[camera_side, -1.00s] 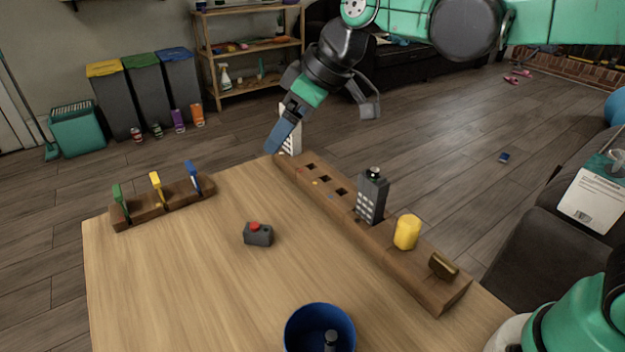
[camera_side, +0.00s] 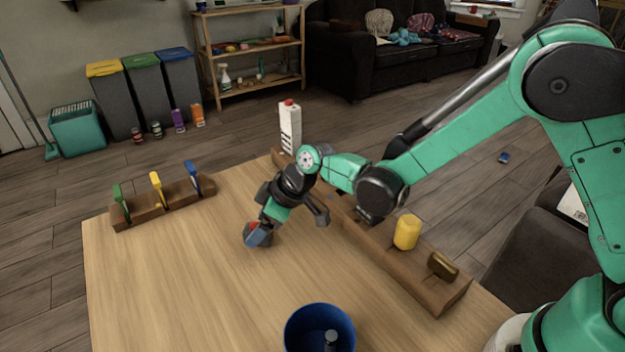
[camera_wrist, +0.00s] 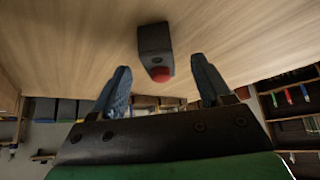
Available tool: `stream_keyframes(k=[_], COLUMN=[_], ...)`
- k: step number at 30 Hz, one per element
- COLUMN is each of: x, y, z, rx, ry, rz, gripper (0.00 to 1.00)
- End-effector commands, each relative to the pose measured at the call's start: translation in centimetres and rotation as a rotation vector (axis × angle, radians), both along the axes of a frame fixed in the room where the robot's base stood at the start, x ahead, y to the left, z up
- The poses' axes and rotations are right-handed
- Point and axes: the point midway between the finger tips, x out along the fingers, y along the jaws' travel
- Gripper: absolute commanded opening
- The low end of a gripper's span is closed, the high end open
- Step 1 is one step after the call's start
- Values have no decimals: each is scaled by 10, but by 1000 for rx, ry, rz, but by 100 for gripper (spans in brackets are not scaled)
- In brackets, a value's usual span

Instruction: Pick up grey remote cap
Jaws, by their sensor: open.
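A small dark grey block with a red button, which may be the grey remote cap (camera_wrist: 154,42), lies on the wooden table. In the wrist view it is just beyond the fingertips, between their lines, with its red end towards me. My gripper (camera_wrist: 163,78) is open with nothing between its blue fingers. In the side view my gripper (camera_side: 261,234) is low over the table at the block and hides most of it. The upright grey remote in the rack is now hidden behind my arm.
A long wooden rack (camera_side: 420,282) holds a white remote (camera_side: 290,128), a yellow cylinder (camera_side: 407,232) and a brown piece (camera_side: 443,265). A blue cup (camera_side: 292,330) stands at the table's front. A smaller rack (camera_side: 150,211) with coloured pieces is at left. Bare table lies between.

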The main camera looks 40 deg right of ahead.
Motion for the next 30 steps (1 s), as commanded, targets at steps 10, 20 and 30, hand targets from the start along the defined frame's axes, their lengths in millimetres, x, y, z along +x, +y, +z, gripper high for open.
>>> stream_keyframes(k=[10,20,30], x=[7,7,7], y=[7,7,7], z=[-16,-16,-16], rx=[-1,-1,-1], ry=[-1,-1,-1], rz=[-1,-1,-1], gripper=[71,28,0])
